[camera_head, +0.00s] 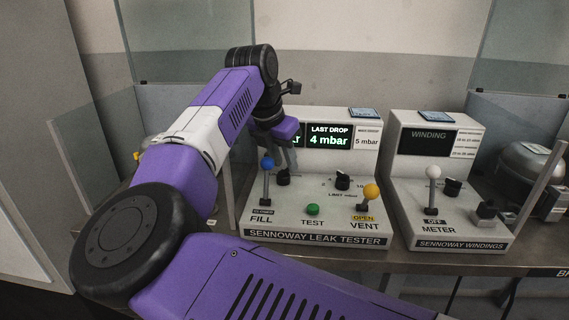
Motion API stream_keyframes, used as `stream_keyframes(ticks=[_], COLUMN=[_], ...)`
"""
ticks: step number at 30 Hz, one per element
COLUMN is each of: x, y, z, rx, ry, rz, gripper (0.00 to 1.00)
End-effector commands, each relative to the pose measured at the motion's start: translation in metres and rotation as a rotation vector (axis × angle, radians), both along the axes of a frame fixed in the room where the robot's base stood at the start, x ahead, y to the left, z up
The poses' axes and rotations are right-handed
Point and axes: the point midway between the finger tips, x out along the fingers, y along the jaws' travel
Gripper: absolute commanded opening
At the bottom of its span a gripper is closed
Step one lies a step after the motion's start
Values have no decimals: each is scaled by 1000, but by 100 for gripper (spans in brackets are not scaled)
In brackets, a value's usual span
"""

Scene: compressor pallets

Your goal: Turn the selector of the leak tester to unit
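The leak tester (318,239) is a white console with a blue-knobbed FILL lever (267,163), a green TEST button (313,209) and a yellow-knobbed VENT lever (371,191) whose plate reads OPEN. Its lit display (329,137) reads LAST DROP 4 mbar. A black knob (283,178) sits right of the FILL lever; its label is unreadable. Another black knob (343,181) is above the words LIMIT mbar. My gripper (289,158) points down just above the first knob, in front of the panel's left part. Its fingers are dark and small; contact and opening are unclear.
The WINDINGS console (460,243) stands to the right, with a white-knobbed METER lever (433,173) and a black knob (452,187). A metal compressor (530,165) is at the far right. My arm hides the bench's left part and the tester's upper left.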

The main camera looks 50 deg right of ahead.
Motion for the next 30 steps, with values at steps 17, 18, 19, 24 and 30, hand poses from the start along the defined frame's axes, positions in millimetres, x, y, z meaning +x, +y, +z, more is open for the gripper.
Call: stream_keyframes(ticks=[17,18,19,24,30], x=[0,0,0,0,0], y=[-3,-3,-3,-3,-3], z=[-7,-7,-7,-7,-7], rx=[-1,-1,-1,-1,0], ry=[0,0,0,1,0], rz=[0,0,0,2,38], gripper=[0,0,0,0,0])
